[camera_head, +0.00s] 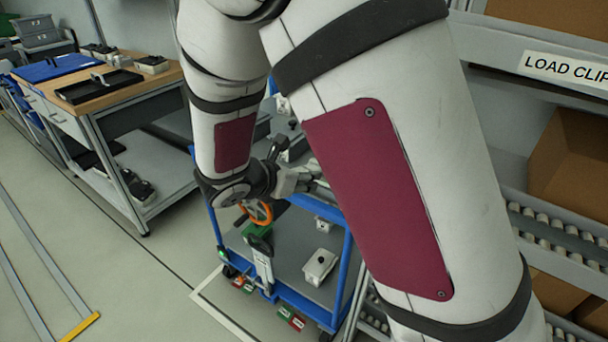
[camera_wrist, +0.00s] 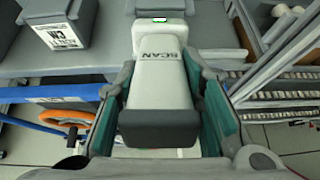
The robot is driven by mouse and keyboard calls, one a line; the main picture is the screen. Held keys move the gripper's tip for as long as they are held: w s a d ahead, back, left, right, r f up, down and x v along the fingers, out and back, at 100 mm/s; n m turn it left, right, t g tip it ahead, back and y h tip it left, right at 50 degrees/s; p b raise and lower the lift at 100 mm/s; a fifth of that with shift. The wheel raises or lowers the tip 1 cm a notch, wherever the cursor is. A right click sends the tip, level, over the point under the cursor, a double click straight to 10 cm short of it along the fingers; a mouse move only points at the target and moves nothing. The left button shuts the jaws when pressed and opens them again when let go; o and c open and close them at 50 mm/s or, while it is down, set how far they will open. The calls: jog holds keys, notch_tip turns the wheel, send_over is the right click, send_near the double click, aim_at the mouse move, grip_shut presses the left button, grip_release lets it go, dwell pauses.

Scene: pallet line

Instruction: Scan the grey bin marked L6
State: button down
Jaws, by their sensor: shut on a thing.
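In the wrist view my gripper (camera_wrist: 163,88) is shut on a white and dark grey scanner (camera_wrist: 160,72) with SCAN printed on it, one finger on each side. In the head view my gripper (camera_head: 296,181) is beside the blue-framed cart, partly hidden by my own arm. A grey bin (camera_wrist: 60,18) with a white label stands at the upper left of the wrist view, apart from the scanner.
The blue cart (camera_head: 303,295) holds a pale box (camera_head: 320,267) on its lower shelf. An orange ring (camera_head: 258,212) hangs at its side. A roller conveyor (camera_head: 568,245) is on the right, a workbench (camera_head: 120,85) on the left. Floor between bench and cart is clear.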

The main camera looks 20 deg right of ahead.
jog(key=f+p+v, duration=0.1)
jog(key=p+v, duration=0.2)
jog(key=v, duration=0.4)
jog(key=shift+s+a, duration=0.2)
jog(key=shift+a, duration=0.05)
